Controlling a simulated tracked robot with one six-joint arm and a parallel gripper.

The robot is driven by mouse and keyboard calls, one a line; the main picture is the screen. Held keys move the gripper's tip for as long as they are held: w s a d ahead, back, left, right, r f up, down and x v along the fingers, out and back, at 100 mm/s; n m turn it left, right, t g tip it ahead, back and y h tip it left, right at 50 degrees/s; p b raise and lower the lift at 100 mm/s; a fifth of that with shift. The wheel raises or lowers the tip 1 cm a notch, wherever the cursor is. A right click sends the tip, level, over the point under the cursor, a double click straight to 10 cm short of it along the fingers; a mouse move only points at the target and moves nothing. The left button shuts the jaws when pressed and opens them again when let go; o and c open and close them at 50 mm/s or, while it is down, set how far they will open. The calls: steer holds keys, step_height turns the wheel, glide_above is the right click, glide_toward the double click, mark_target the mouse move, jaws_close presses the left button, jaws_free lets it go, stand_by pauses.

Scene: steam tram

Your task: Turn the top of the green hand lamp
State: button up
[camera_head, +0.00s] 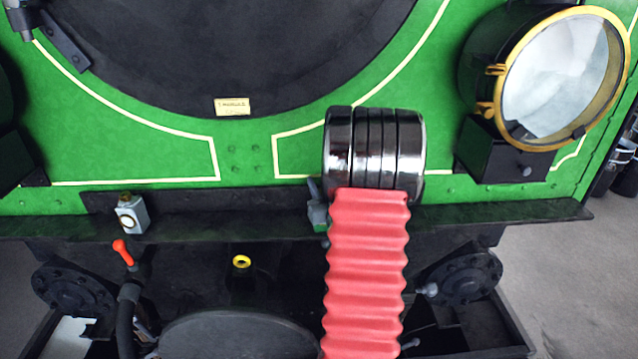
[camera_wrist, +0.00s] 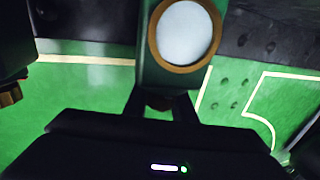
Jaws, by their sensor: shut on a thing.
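The green hand lamp (camera_wrist: 150,72) hangs from the upper edge of the wrist view, with a round white lens (camera_wrist: 185,30) in a brass-coloured ring. The wrist view appears upside down, so the lamp's top lies low in the picture. My gripper (camera_wrist: 160,106) is shut there, with one dark finger on each side of a small brownish part (camera_wrist: 159,102) at the lamp's top. In the head view my own arm covers the gripper and most of the lamp. A small grey-green piece (camera_head: 317,213) beside my arm may be part of it.
A green tram front (camera_head: 110,130) with cream lines stands behind a dark ledge (camera_head: 520,212). A large brass-rimmed headlamp (camera_head: 562,80) is at right. A small grey lamp (camera_head: 132,214) stands left on the ledge, above a red-handled lever (camera_head: 122,252).

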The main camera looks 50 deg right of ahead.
steer(key=shift+h, duration=0.3)
steer(key=shift+s+d+m+g+h, duration=0.3)
steer(key=shift+m+g+h, duration=1)
steer(key=shift+g, duration=0.55)
steer(key=shift+s+d+m+g+h, duration=0.25)
steer(key=shift+s+m+g+h, duration=0.2)
steer(key=shift+m+g+h, duration=0.95)
steer(key=shift+s+d+m+g+h, duration=0.3)
steer(key=shift+m+g+h, duration=0.5)
steer(key=shift+m+g, duration=1.15)
steer(key=shift+s+n+g, duration=0.1)
steer(key=shift+n+g, duration=0.15)
steer(key=shift+g, duration=0.15)
steer(key=o, duration=1.1)
steer(key=shift+a, duration=0.1)
steer(key=v, duration=1.3)
steer(key=shift+s+a, duration=0.1)
steer(key=shift+a, duration=0.25)
